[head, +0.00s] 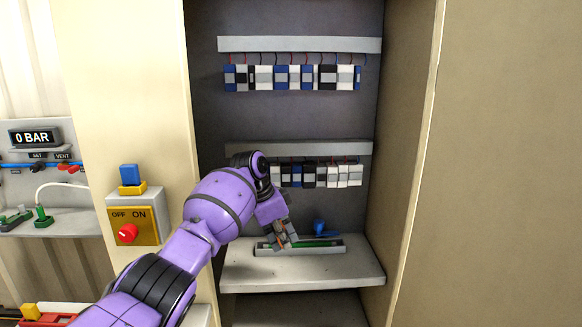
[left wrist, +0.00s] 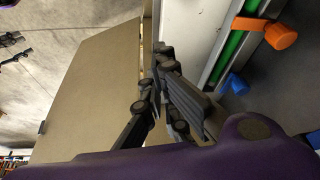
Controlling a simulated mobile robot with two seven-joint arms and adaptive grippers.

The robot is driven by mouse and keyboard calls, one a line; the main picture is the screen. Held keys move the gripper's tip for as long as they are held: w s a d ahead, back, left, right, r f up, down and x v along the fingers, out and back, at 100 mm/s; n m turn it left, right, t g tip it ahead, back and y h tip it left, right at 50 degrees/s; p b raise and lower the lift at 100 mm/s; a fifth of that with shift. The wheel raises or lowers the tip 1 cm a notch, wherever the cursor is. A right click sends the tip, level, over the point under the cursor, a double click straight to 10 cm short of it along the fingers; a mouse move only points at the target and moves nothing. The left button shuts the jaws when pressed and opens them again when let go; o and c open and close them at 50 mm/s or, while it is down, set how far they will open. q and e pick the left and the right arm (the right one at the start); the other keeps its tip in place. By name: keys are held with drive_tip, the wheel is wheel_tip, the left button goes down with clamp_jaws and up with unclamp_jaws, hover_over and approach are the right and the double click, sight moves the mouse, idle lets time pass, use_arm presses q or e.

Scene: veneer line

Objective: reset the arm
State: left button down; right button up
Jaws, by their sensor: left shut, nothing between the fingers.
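My purple left arm reaches from the lower left into an open cabinet. My left gripper (head: 283,243) points down at the left part of a shallow grey tray (head: 268,252) on the cabinet's lower shelf. Its fingers are shut and empty. In the left wrist view the dark fingers (left wrist: 160,92) show close together, beside a pale edge and a green strip. I cannot tell whether they touch the tray. My right gripper is not in view.
A green object (head: 318,243) lies in the tray, with a blue item (head: 320,227) behind it. Rows of modules (head: 292,77) hang above. An OFF/ON switch box (head: 135,217) with a red knob is on the left panel. An orange piece (left wrist: 282,35) shows in the wrist view.

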use_arm(q)
drive_tip(key=w+d+r+n+t, duration=0.2)
drive_tip(key=w+r+n+t, duration=0.15)
drive_tip(key=w+t, duration=0.4)
drive_tip(key=s+a+f+n+t, duration=0.2)
drive_tip(key=s+a+f+n, duration=0.15)
drive_tip(key=f, duration=0.45)
drive_tip(key=s+a+f+n+t, duration=0.1)
drive_tip(key=s+a+f+n, duration=0.15)
drive_tip(key=s+f, duration=0.4)
drive_tip(key=s+a+f+n+g+y, duration=0.1)
drive_tip(key=s+a+f, duration=0.3)
drive_tip(key=s+f, duration=0.4)
drive_tip(key=s+a+f+n+g+y, duration=0.1)
drive_tip(key=s+a+f, duration=0.3)
drive_tip(key=s, duration=1.7)
drive_tip(key=s+a+f+n+g+y, duration=0.1)
drive_tip(key=s+a+f, duration=0.4)
drive_tip(key=s+f, duration=0.8)
drive_tip(key=shift+s+n+y, duration=0.3)
drive_tip(key=shift+s+n, duration=0.45)
drive_tip(key=shift+s, duration=0.3)
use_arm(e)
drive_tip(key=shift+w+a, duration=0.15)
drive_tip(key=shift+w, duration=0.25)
